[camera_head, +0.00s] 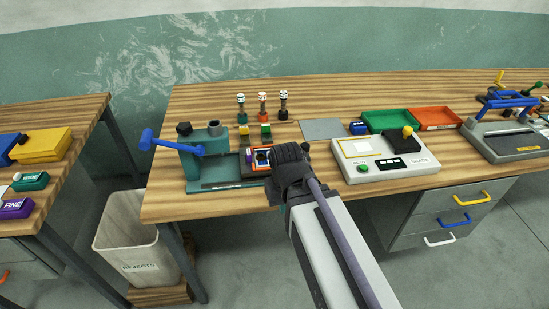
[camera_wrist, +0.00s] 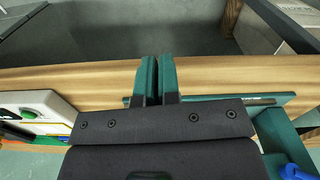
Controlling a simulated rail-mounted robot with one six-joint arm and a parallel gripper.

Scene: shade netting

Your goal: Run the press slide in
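The press (camera_head: 207,150) is a teal-green body on a flat teal base, with a blue lever (camera_head: 165,144) reaching out to the left. The slide (camera_head: 258,157), with a small picture-like piece on it, shows at the right of the press body, partly hidden by my gripper. My gripper (camera_head: 274,160) is low over the front right of the press base. In the wrist view, its two teal fingers (camera_wrist: 156,77) lie almost together with a thin dark gap. I see nothing held between them. The press base (camera_wrist: 215,98) and blue lever (camera_wrist: 295,172) show there too.
Several small stamps (camera_head: 262,106) stand behind the press. A grey pad (camera_head: 322,129), a white gauge box (camera_head: 385,160), and green (camera_head: 388,121) and orange (camera_head: 433,118) trays lie to the right. A rejects bin (camera_head: 135,245) stands on the floor at the left.

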